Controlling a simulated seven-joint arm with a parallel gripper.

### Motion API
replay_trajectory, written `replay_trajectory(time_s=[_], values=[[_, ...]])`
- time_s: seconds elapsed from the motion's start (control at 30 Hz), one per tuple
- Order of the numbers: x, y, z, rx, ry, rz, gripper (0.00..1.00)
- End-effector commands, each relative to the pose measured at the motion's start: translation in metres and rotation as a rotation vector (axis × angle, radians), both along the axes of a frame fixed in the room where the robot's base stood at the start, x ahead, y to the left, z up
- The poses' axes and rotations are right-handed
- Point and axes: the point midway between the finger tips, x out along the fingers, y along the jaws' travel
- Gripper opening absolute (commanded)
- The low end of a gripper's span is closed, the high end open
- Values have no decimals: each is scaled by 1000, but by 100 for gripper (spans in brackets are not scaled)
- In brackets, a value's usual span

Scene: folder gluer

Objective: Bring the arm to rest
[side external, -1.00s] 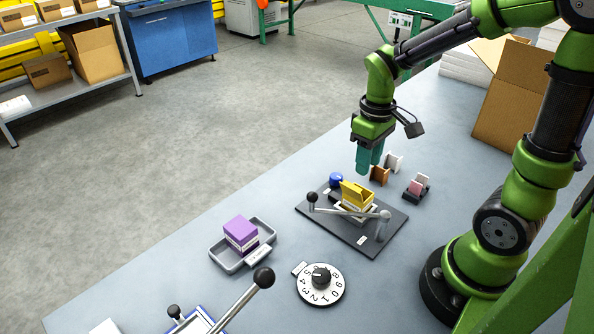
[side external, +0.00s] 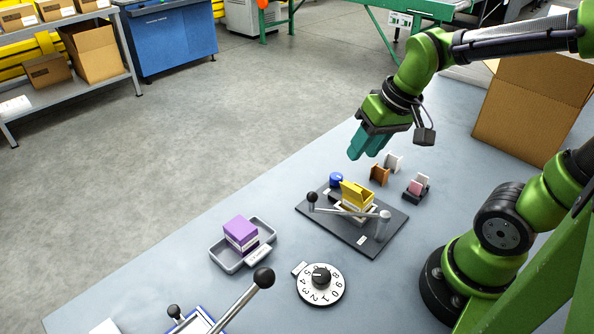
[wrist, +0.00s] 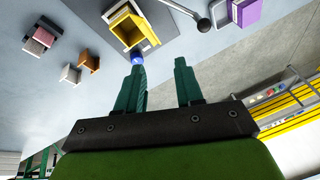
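My gripper (side external: 368,144) is in the air above the table, up and behind the black fixture plate (side external: 378,239) in the side view. In the wrist view its two teal fingers (wrist: 160,85) stand apart with nothing between them, so it is open and empty. A yellow open box (side external: 357,195) sits in the fixture on the plate, with a silver bar with a black knob (side external: 312,197) across its front. The yellow box also shows in the wrist view (wrist: 128,27). My gripper touches nothing.
A purple box (side external: 240,233) sits in a grey tray (side external: 224,258). A numbered dial (side external: 320,284), a blue round item (side external: 336,180), brown and white holders (side external: 379,175), and a pink piece in a dark holder (side external: 416,187) are on the table. A cardboard box (side external: 528,105) stands back right.

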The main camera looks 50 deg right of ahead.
Motion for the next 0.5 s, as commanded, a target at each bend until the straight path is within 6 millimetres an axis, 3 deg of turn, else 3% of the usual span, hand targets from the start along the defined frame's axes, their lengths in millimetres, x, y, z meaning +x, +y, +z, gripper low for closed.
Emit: replay_trajectory(time_s=[0.2,0.5], values=[[-21,27,39,79,-217,-36,36],[-28,34,54,86,-285,-8,36]])
